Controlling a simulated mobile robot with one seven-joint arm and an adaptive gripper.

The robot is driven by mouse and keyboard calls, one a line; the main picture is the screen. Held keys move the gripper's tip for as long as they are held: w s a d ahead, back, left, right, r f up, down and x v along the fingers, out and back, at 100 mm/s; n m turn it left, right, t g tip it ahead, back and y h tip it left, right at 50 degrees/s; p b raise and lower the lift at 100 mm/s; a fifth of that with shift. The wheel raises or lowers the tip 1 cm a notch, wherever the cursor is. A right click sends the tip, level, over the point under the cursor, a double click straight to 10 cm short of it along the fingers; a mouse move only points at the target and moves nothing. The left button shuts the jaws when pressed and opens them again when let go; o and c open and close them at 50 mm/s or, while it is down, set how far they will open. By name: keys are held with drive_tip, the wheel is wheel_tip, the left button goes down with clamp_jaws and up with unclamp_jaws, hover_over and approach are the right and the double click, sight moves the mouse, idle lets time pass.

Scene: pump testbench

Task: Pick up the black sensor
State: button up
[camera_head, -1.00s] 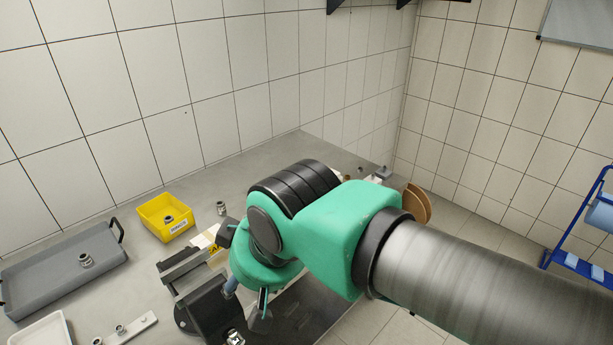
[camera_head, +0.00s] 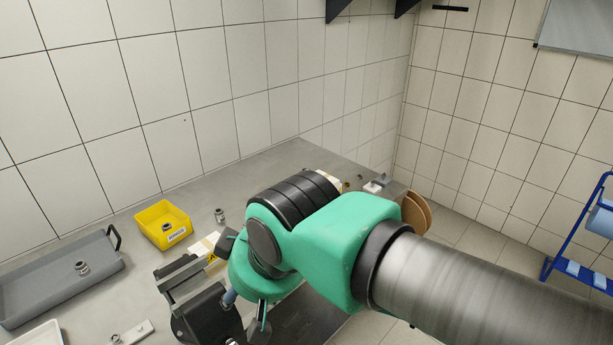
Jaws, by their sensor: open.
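I cannot make out the black sensor for certain. A small metal fitting with a dark middle (camera_head: 82,268) lies in the grey tray (camera_head: 30,297) at the left. A similar fitting (camera_head: 167,227) is in the yellow bin (camera_head: 158,214), and another (camera_head: 220,215) stands on the bench to the right of the bin. My green and black arm reaches in from the right over the bench. Its wrist end points down near the black fixture (camera_head: 205,315).
A white tray (camera_head: 40,334) and a light plate with a fitting (camera_head: 135,333) are at the lower left. A dark plate (camera_head: 310,312) lies under my arm. Small parts (camera_head: 373,187) sit at the bench's far right. Tiled walls close the back; a blue rack (camera_head: 580,235) stands right.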

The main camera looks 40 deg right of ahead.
idle(0.3)
drive_tip(key=w+d+r+p, duration=0.25)
drive_tip(key=w+d, duration=0.25)
drive_tip(key=w, duration=0.3)
drive_tip(key=w+d+r+p, duration=0.1)
drive_tip(key=w+d+r, duration=0.3)
drive_tip(key=w, duration=0.5)
drive_tip(key=w+d+r+p, duration=0.2)
drive_tip(key=w+d, duration=0.4)
drive_tip(key=w, duration=0.2)
drive_tip(key=w+d+f+m+p, duration=0.1)
drive_tip(key=w+d+f+p, duration=0.15)
drive_tip(key=w+d, duration=1)
drive_tip(key=w+d+f+p, duration=0.1)
drive_tip(key=d+f, duration=0.4)
drive_tip(key=d, duration=0.6)
drive_tip(key=w+d+f+m+p, duration=0.1)
drive_tip(key=w+d+f, duration=0.1)
drive_tip(key=d+f, duration=0.4)
drive_tip(key=w+d+f+g+h+p, duration=0.1)
drive_tip(key=d+f, duration=0.4)
drive_tip(key=d, duration=1.1)
drive_tip(key=shift+w+d+f+p, duration=0.15)
drive_tip(key=shift+f+p, duration=0.2)
drive_tip(key=shift+f+m, duration=0.15)
drive_tip(key=shift+m, duration=0.15)
